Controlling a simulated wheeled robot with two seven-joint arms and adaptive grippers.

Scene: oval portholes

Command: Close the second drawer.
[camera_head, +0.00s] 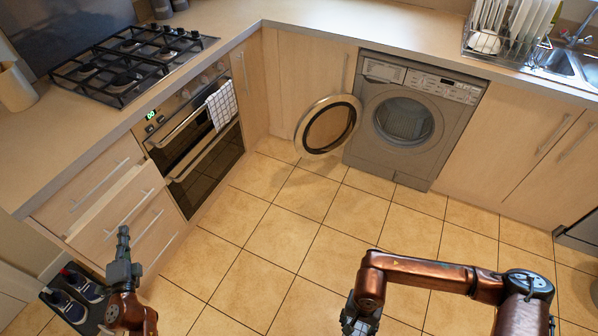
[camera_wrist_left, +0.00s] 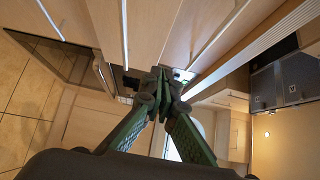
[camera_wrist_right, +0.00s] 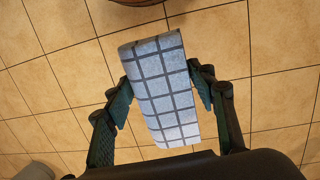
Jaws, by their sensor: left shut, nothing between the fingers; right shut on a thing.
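A stack of pale wood drawers (camera_head: 88,180) with bar handles stands at the left, under the counter. The second drawer (camera_head: 118,212) stands out from the stack, with a pale strip of its top showing. My left gripper (camera_head: 123,232) is shut and empty in front of the drawer fronts. In the left wrist view, its fingertips (camera_wrist_left: 160,75) meet close to the drawer fronts and handles; whether they touch is unclear. My right gripper (camera_head: 358,318) is at the bottom, over the floor. In the right wrist view, it is shut on a blue-white checked cloth (camera_wrist_right: 163,85).
An oven (camera_head: 195,150) with a checked towel (camera_head: 222,105) on its handle adjoins the drawers. The washing machine (camera_head: 408,125) has its round door (camera_head: 328,125) swung open. The middle floor is clear.

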